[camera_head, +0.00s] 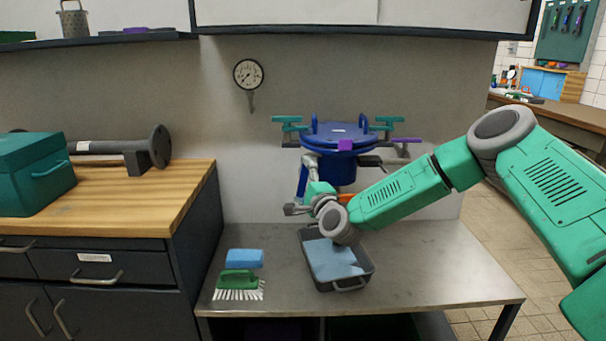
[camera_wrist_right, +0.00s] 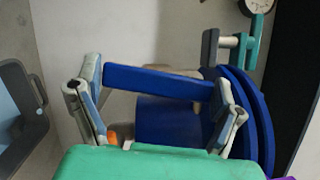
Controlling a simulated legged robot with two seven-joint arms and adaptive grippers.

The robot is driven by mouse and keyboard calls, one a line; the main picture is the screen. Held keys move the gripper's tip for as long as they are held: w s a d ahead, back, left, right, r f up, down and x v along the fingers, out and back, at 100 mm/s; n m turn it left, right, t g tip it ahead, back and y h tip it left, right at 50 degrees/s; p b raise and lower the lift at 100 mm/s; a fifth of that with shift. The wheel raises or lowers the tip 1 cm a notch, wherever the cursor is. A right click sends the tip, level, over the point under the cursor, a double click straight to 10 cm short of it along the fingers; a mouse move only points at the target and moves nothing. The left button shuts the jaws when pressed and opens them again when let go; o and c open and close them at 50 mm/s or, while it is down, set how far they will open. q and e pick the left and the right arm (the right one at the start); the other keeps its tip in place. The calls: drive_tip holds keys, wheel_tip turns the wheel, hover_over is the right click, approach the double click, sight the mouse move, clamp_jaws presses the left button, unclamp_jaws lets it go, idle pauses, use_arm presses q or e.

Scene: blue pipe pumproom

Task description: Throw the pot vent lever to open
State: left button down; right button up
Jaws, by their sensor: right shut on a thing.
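A purple bar (camera_head: 406,140) sticks out to the right at lid height, and a purple block (camera_head: 345,145) sits at the lid's front. I cannot tell for sure which is the vent lever. My right gripper (camera_head: 304,186) is at the pot's left side, below the lid. My left gripper is out of view.
A grey tray (camera_head: 366,264) with a light-blue inside sits in front of the pot, under my right wrist. A blue sponge (camera_head: 244,258) and green brush (camera_head: 239,282) lie to its left. A gauge (camera_head: 248,74) hangs on the wall. The table's front right is clear.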

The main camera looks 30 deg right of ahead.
drive_tip(key=shift+w+r+n+g+p, duration=0.15)
drive_tip(key=shift+n+g+p, duration=0.15)
drive_tip(key=shift+n+p, duration=0.55)
drive_tip(key=shift+o, duration=0.2)
drive_tip(key=shift+f+n, duration=0.2)
drive_tip(key=shift+n, duration=0.15)
drive_tip(key=o, duration=0.9)
drive_tip(key=shift+w+f, duration=0.1)
drive_tip(key=shift+f, duration=0.05)
drive_tip(key=shift+s+a, duration=0.1)
drive_tip(key=shift+s, duration=0.45)
drive_tip(key=s, duration=0.3)
drive_tip(key=s+a, duration=0.1)
drive_tip(key=s, duration=0.6)
drive_tip(key=shift+s+a, duration=0.35)
